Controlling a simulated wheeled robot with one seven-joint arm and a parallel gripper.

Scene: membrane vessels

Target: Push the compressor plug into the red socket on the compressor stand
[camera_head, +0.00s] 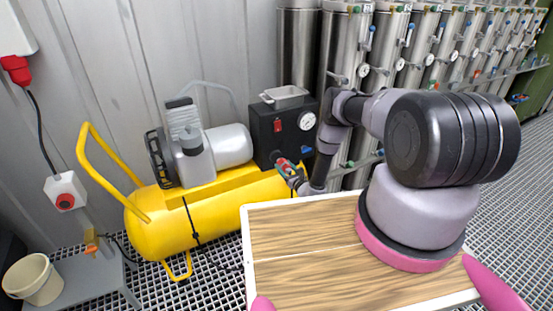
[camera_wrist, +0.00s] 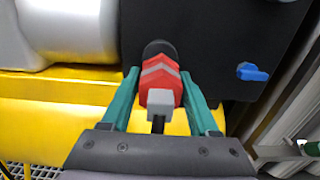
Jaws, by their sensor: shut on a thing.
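My gripper (camera_wrist: 158,98) is shut on a red piece (camera_wrist: 160,83) with a grey chevron, its teal fingers on either side. A pale block and a short dark stem face my palm, and a dark round part lies behind it. I cannot tell whether the piece is seated there or apart. In the head view my gripper (camera_head: 291,170) is at the lower front of the black box (camera_head: 270,129) on the yellow compressor (camera_head: 165,225). A white box with a round red socket (camera_head: 65,200) is at the left. I cannot confirm that the red piece is the plug.
A wooden-topped surface (camera_head: 300,230) lies under my arm. Steel vessels (camera_head: 345,60) line the wall behind. A blue valve handle (camera_wrist: 252,72) is right of my gripper. A bucket (camera_head: 35,280) and a small orange item (camera_head: 91,241) sit on the grey platform at the left.

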